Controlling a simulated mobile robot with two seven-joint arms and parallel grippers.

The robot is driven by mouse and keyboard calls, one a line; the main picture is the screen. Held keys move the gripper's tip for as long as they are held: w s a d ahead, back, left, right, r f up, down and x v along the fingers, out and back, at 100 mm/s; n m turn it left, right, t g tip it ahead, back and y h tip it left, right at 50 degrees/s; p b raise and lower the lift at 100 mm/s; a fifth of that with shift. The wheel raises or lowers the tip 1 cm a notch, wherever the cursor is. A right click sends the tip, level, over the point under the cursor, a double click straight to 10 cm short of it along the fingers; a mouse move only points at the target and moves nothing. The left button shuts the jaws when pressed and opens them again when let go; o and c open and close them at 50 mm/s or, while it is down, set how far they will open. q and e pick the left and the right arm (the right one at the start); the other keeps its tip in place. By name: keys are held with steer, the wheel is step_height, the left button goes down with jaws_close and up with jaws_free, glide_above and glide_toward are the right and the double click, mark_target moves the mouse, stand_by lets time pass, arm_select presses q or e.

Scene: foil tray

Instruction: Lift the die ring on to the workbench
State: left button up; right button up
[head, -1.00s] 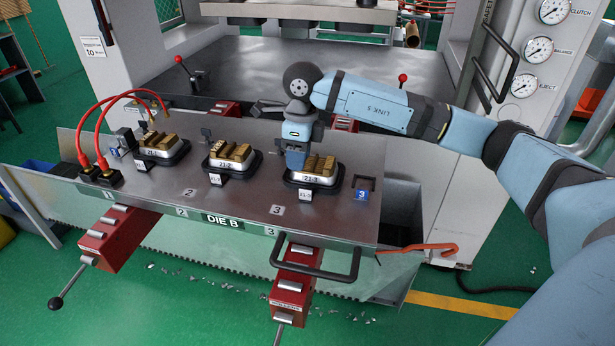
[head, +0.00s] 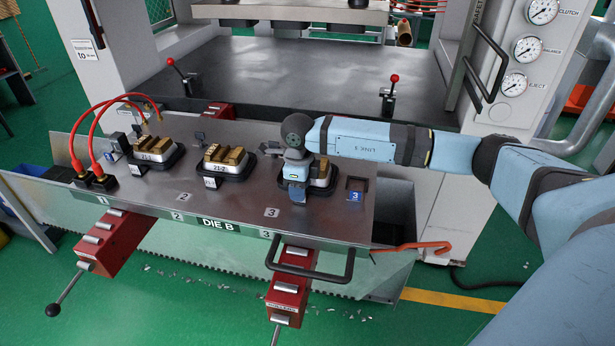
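My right gripper (head: 298,196) points down at the third die block (head: 319,174) on the steel die plate (head: 235,199). It covers the front left of that brass-topped block and its black base. Its fingertips are small and partly hidden, so I cannot tell whether it is open or shut, or whether it touches the block. Two similar blocks, the middle one (head: 224,162) marked 21-2 and the left one (head: 158,152), sit on black bases on the plate. I cannot single out a separate die ring or a workbench. My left gripper is not in view.
Red hoses (head: 78,140) arch over the plate's left end. A black handle (head: 310,274) sticks out in front, beside red supports (head: 288,295). Two red-knobbed levers stand behind, the nearer one (head: 391,95) at right.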

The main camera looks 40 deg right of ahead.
steer(key=shift+f, duration=0.75)
jaws_close()
steer(key=shift+r, duration=0.1)
